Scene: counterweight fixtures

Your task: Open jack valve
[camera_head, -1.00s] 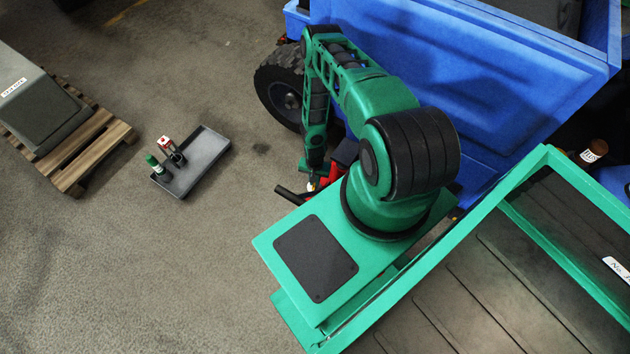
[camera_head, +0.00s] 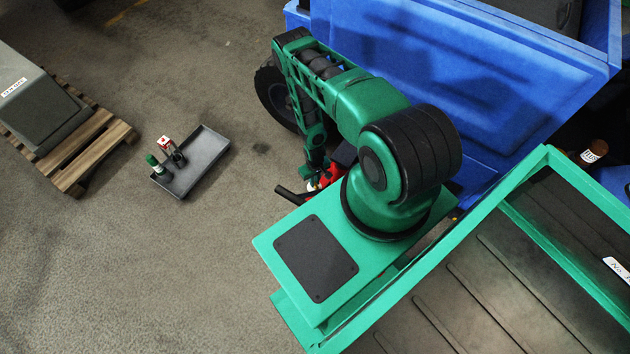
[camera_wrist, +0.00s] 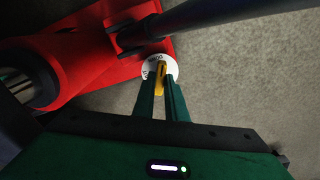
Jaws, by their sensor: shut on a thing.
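The red jack (camera_wrist: 80,50) fills the upper left of the wrist view, and part of the red jack (camera_head: 328,181) shows in the head view, mostly hidden by my arm. The jack valve has a yellow handle (camera_wrist: 161,77) in front of a round white dial (camera_wrist: 160,65) with dark lettering, partly covered. My gripper (camera_wrist: 161,88) is shut on the yellow handle, with a green finger on each side. In the head view my fingers are too small and hidden to make out.
A dark jack bar (camera_wrist: 215,15) runs to the upper right of the wrist view. A blue vehicle (camera_head: 450,90) with a black wheel (camera_head: 275,95) stands close beyond my arm. A grey tray (camera_head: 205,165) with bottles and a wooden pallet (camera_head: 90,150) lie left. Floor between is clear.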

